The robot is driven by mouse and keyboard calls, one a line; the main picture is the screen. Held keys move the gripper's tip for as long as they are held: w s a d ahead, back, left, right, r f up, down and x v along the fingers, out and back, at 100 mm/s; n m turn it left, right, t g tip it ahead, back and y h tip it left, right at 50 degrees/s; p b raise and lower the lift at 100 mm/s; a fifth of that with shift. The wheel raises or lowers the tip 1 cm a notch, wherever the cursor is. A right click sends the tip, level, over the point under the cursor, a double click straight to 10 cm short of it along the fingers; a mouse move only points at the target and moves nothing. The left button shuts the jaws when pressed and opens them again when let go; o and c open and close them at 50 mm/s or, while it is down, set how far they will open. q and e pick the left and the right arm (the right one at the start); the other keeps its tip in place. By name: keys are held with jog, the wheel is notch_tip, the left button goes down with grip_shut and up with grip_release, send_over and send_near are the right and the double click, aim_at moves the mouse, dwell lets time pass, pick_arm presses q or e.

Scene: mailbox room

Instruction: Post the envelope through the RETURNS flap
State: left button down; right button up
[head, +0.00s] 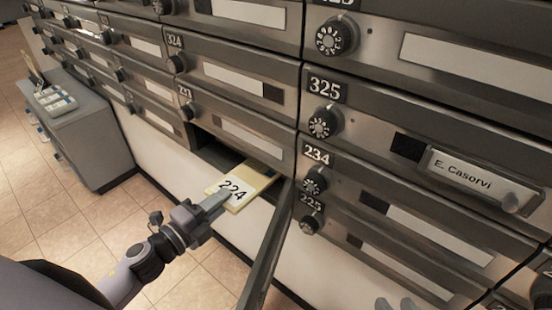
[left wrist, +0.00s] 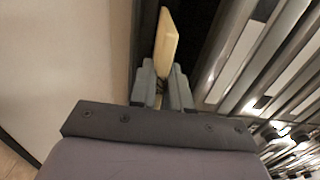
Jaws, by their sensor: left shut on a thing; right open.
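A cream envelope (head: 248,188) marked "224" is at the mouth of an open, dark mailbox compartment (head: 215,152) in the head view. My left gripper (head: 222,200) is shut on its near edge. The left wrist view shows the envelope (left wrist: 166,42) edge-on between the fingers (left wrist: 160,82). Its far end is partly inside or at the opening; how deep I cannot tell. No flap labelled RETURNS is readable in view.
An open mailbox door (head: 268,245) hangs just right of the envelope. Closed boxes with dials surround the opening, including 325 (head: 325,87) and 234 (head: 316,155). A nameplate (head: 480,178) reads "E. Casorvi". A grey cabinet (head: 85,140) stands at left; the tiled floor before it is clear.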

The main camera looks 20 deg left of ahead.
pick_arm(q)
jog(key=v, duration=0.7)
pick_arm(e)
jog(key=shift+f, duration=0.1)
pick_arm(q)
jog(key=shift+s, duration=0.1)
